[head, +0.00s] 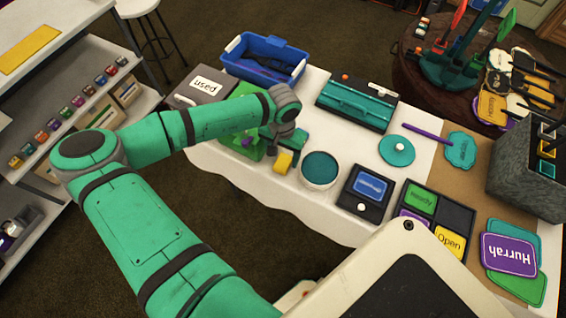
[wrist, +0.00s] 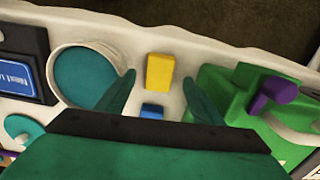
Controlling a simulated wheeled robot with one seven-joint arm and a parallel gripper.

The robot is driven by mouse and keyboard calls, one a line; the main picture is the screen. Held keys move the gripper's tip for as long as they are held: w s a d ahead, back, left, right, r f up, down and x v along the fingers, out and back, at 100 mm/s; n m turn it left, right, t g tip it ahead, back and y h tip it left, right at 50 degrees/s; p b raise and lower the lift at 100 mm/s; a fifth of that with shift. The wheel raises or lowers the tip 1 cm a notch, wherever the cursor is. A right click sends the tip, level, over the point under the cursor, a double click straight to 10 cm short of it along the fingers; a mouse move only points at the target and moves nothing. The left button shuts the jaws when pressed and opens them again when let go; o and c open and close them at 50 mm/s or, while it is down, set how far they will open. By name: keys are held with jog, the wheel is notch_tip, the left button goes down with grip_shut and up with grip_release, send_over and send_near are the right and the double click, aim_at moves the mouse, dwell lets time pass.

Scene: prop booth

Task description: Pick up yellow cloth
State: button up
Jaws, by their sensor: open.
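A small yellow block-shaped piece (head: 283,162), which looks like the folded yellow cloth, lies on the white-covered table near its front edge. In the wrist view the yellow cloth (wrist: 160,72) lies between my two fingertips, with clear gaps on both sides. My gripper (head: 284,145) is open above it and points down; its jaws (wrist: 158,78) hold nothing. A small blue piece (wrist: 152,110) lies just beside the cloth, partly hidden by my gripper. I cannot tell how high the fingertips are above the table.
A round teal-topped pot (wrist: 85,75) stands close to one finger. A green block-like thing with a purple part (wrist: 240,92) stands near the other. A blue bin (head: 262,48) and a grey box labelled "used" (head: 196,101) are behind. A flat yellow sheet (head: 28,52) lies on the far-left counter.

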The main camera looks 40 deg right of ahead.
aim_at(283, 164)
jog(key=shift+d+f, duration=0.1)
jog(key=shift+f, duration=1.35)
jog(key=shift+c, duration=0.2)
jog(key=c, duration=1.1)
